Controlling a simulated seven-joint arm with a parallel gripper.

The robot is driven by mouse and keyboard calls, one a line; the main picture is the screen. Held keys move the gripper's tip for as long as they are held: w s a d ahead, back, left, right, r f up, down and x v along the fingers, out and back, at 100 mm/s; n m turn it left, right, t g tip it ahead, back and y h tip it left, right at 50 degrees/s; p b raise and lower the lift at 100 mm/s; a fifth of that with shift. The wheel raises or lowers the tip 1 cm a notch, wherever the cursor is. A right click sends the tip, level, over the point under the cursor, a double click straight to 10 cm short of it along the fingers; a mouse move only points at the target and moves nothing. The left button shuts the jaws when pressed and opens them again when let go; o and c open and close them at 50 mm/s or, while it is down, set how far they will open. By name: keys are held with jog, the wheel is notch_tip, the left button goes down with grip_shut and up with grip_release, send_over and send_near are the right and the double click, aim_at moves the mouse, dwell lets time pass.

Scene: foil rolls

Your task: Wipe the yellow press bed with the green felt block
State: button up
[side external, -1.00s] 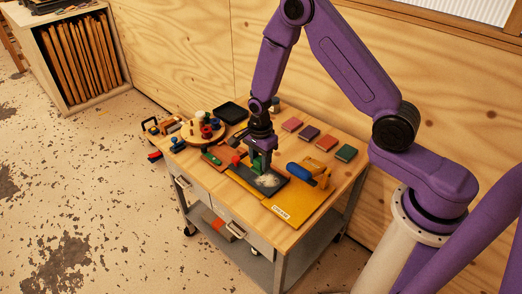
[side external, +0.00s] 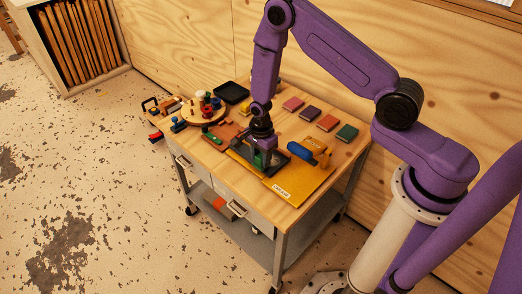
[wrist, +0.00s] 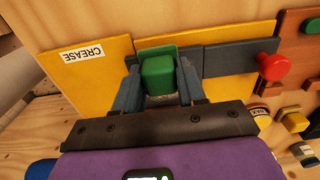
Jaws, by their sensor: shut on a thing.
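The green felt block (wrist: 158,74) is between the two fingers of my gripper (wrist: 160,82) in the wrist view. My gripper is shut on it and holds it low over the dark plate (wrist: 226,60) on the yellow press bed (wrist: 90,76). I cannot tell whether the block's underside touches. The bed carries a white CREASE label and also shows in the side view (side external: 305,188). A little pale speckling shows near the fingers in the wrist view. In the side view my gripper (side external: 264,160) hides most of the block and part of the plate.
A blue roller (side external: 301,152) with a yellow-orange handle lies right of my gripper. Several coloured books (side external: 327,122) line the back. A round tray of spools (side external: 190,110) and a black tray (side external: 232,93) stand back left. A red knob (wrist: 272,66) sits at the plate's end.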

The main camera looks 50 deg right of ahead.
jog(key=shift+d+f, duration=0.3)
jog(key=shift+f, duration=0.2)
jog(key=shift+d, duration=2.8)
jog(key=shift+a, duration=3.1)
jog(key=shift+w, duration=0.3)
jog(key=shift+w+d, duration=0.1)
jog(key=shift+w, duration=0.15)
jog(key=shift+d, duration=3)
jog(key=shift+a, duration=2.95)
jog(key=shift+a+r, duration=0.15)
jog(key=shift+a, duration=0.1)
jog(key=shift+d+r, duration=0.1)
jog(key=shift+r, duration=3.8)
jog(key=shift+s, duration=0.15)
jog(key=shift+s+f, duration=0.1)
jog(key=shift+s, duration=0.3)
